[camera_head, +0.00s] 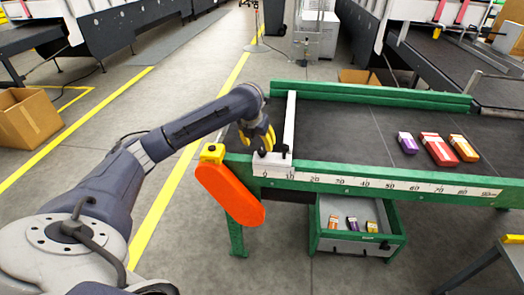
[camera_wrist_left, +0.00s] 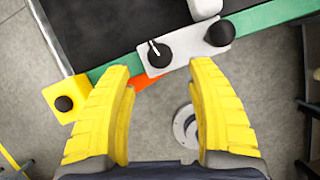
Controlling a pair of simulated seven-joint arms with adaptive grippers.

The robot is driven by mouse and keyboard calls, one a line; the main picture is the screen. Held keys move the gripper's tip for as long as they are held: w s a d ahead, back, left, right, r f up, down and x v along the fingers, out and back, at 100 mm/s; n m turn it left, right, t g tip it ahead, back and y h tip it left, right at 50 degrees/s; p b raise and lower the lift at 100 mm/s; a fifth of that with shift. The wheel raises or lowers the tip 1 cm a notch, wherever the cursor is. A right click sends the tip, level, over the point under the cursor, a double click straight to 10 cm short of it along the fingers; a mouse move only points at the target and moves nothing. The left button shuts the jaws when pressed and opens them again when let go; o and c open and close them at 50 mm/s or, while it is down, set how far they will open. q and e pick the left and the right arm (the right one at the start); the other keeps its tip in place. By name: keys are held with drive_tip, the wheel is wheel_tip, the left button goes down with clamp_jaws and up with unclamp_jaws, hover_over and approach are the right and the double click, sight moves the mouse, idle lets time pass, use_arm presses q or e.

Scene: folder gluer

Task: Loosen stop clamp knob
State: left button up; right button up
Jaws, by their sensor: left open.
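The white stop (camera_head: 290,125) is a long bar across the left end of the green-framed table. Its pale plate (camera_wrist_left: 184,51) sits on the front rail. In the left wrist view the plate carries a black knob with a white line (camera_wrist_left: 154,52) and a plain black knob (camera_wrist_left: 219,32). Which one is the clamp knob is not marked. My left gripper (camera_head: 258,141) is over the stop's front end; in the left wrist view its yellow fingers (camera_wrist_left: 162,66) are open and empty, spread below the lined knob. My right gripper is not in view.
A yellow corner block (camera_head: 212,153) with a black knob (camera_wrist_left: 64,103) and an orange guard (camera_head: 230,194) are at the table's left corner. Small cartons (camera_head: 439,149) lie on the right of the dark tabletop. A green-edged drawer (camera_head: 357,242) with small boxes is below.

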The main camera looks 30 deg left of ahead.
sight(262, 150)
use_arm(q)
drive_tip(key=shift+x, duration=3.25)
drive_tip(key=shift+c, duration=0.5)
clamp_jaws()
